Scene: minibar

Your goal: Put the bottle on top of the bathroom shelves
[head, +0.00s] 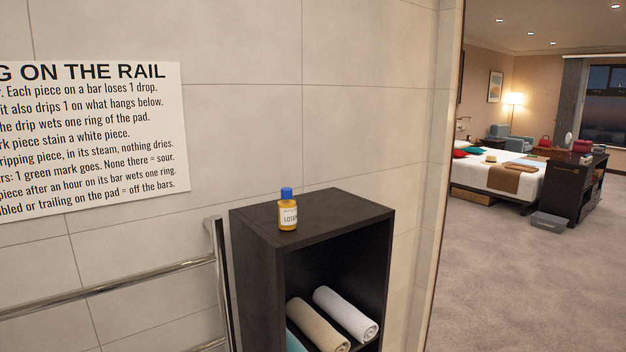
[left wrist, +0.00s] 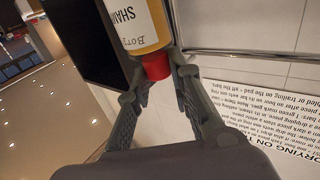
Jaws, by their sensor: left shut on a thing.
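A yellow shampoo bottle (left wrist: 145,32) with a white label and a red cap (left wrist: 156,68) shows in the left wrist view, where the scene appears upside down. My left gripper (left wrist: 160,78) is shut on it, with the fingers at the red cap. The bottle's far end is cut off by the picture edge. The dark bathroom shelves (head: 330,216) stand against the tiled wall in the head view. A small lotion bottle (head: 288,214) with a blue cap stands upright on their top, towards the left. Neither gripper shows in the head view.
Rolled towels (head: 345,312) lie inside the shelves. A metal towel rail (head: 110,287) is on the wall to the left, below a printed sign (head: 90,140). The shelf top right of the lotion bottle is clear. A bedroom opens at the right.

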